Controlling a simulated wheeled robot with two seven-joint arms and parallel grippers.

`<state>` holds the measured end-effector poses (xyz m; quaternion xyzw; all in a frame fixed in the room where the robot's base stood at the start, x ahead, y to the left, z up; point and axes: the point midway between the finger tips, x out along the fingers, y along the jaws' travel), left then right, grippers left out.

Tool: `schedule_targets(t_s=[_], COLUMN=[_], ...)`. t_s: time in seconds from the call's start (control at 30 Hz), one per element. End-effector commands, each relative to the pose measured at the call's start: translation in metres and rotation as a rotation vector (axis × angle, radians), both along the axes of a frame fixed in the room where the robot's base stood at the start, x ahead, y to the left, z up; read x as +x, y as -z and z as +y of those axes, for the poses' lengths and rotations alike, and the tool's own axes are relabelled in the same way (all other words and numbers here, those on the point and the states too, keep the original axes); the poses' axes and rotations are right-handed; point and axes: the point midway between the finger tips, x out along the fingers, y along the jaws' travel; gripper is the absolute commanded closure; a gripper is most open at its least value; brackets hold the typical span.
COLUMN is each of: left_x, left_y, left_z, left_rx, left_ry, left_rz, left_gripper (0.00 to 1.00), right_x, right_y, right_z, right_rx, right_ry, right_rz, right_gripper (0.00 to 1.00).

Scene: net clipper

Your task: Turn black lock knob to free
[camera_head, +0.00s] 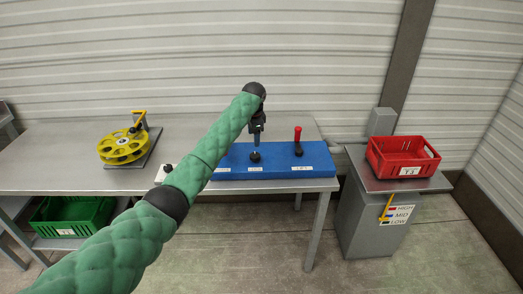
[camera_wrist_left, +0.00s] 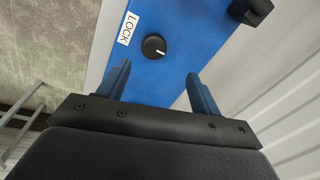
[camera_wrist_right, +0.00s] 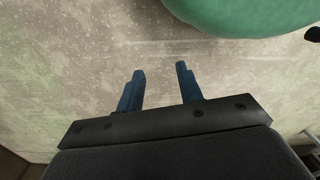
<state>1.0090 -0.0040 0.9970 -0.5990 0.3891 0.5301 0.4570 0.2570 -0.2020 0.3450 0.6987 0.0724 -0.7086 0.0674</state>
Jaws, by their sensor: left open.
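The round black lock knob (camera_wrist_left: 153,47) with a white pointer mark sits on the blue panel box, beside a white LOCK label (camera_wrist_left: 128,28) in the left wrist view. In the head view the knob (camera_head: 255,157) is low on the front part of the blue box (camera_head: 290,158). My left gripper (camera_head: 257,142) points down above the knob. In the left wrist view its fingers (camera_wrist_left: 158,74) are apart, with the knob beyond their tips and roughly between them, not gripped. My right gripper (camera_wrist_right: 160,70) is open and empty over the floor.
A red-handled lever (camera_head: 298,138) stands on the box, right of the knob. A yellow reel (camera_head: 123,146) is on the grey table (camera_head: 60,160) at left. A green crate (camera_head: 72,214) sits below. A red crate (camera_head: 402,155) tops a grey stand (camera_head: 372,225) at right.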

Motion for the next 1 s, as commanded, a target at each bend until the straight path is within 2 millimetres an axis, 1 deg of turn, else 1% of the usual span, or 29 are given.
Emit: schedule_targets(t_s=[0.03,0.1,0.17,0.33,0.5,0.67,0.77,1.0], left_x=[-0.001,-0.002,-0.003,-0.005,-0.005,-0.005,-0.005,-0.003], left_y=[0.009,0.019,0.023,0.023,0.023,0.026,0.033,0.064], left_z=[0.004,0.007,0.008,0.005,0.005,0.004,0.004,0.004], left_rx=[0.002,0.004,0.002,0.001,0.012,0.016,0.016,0.016], left_ry=[0.033,0.086,0.137,0.286,0.401,0.443,0.443,0.442], left_rz=[0.025,0.050,0.064,0.074,0.075,0.076,0.077,0.078], left_gripper=[0.35,0.35,0.35,0.35,0.35,0.35,0.35,0.35], right_x=[-0.002,-0.002,0.001,0.015,0.022,0.021,0.019,0.008], right_y=[0.006,0.011,0.013,0.012,0.011,0.012,0.017,0.038], right_z=[0.000,0.000,0.000,0.003,0.004,0.003,0.001,-0.008], right_rx=[0.003,0.007,0.012,0.027,0.036,0.034,0.032,0.025], right_ry=[0.000,0.001,0.002,0.003,0.005,0.004,0.003,-0.004], right_rz=[-0.013,-0.035,-0.061,-0.136,-0.174,-0.173,-0.176,-0.191], right_gripper=[0.64,0.64,0.64,0.64,0.64,0.64,0.64,0.64])
